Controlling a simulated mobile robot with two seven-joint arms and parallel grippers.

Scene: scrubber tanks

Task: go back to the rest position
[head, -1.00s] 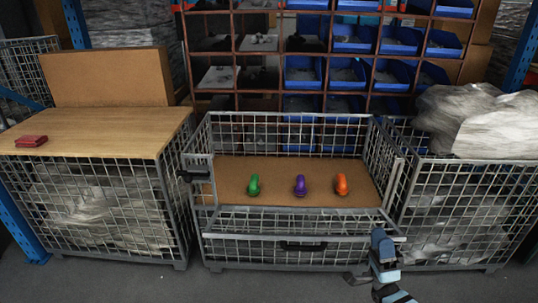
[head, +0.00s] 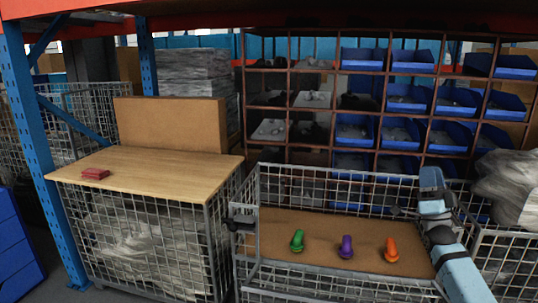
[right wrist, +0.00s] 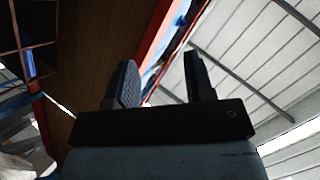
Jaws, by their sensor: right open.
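My right arm (head: 455,262) comes in from the lower right of the head view and reaches up over the right end of the wire mesh crate (head: 330,178). In the right wrist view my right gripper (right wrist: 161,72) is open, with nothing between its two dark fingers. It points up towards the roof. My left gripper is not in view. A green object (head: 297,241), a purple object (head: 346,247) and an orange object (head: 391,250) stand in a row on the brown board (head: 290,222) in the crate, apart from my right arm.
A mesh crate with a wooden top (head: 150,172) stands at the left, with a red item (head: 95,174) on it. Shelves with blue bins (head: 355,130) stand behind. A wrapped bundle (head: 505,180) is at the right. Blue rack posts (head: 40,140) stand at the far left.

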